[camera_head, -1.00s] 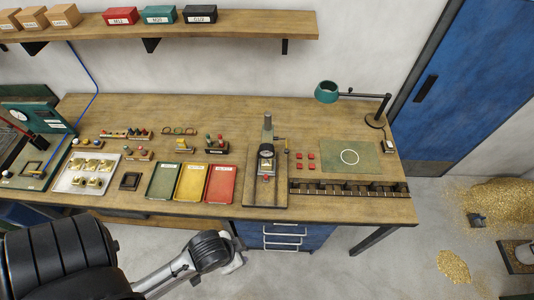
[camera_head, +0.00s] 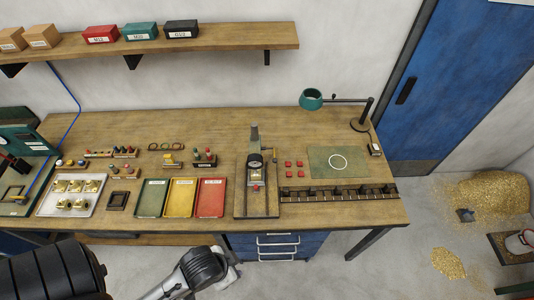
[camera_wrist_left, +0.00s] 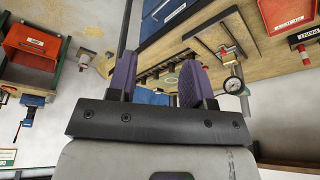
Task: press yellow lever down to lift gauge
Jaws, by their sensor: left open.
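The gauge (camera_head: 255,163), a round dial with a white face, sits on an upright grey stand on a wooden base board (camera_head: 243,206) at the middle of the bench. A small yellowish lever (camera_head: 269,150) sticks out at the right of the stand; its exact angle is too small to tell. The gauge also shows in the left wrist view (camera_wrist_left: 233,85), to the right of the fingers. My left gripper (camera_wrist_left: 155,85) is open and empty, its purple fingers apart. It is clear of the gauge and lever. In the head view its fingers cannot be made out. My right gripper is out of view.
Green, yellow and red trays (camera_head: 210,198) lie left of the stand. Red blocks (camera_head: 294,164), a green mat (camera_head: 322,164) and a slotted dark rail (camera_head: 340,194) lie to its right. A teal lamp (camera_head: 311,99) stands behind. A shelf (camera_head: 220,44) runs above.

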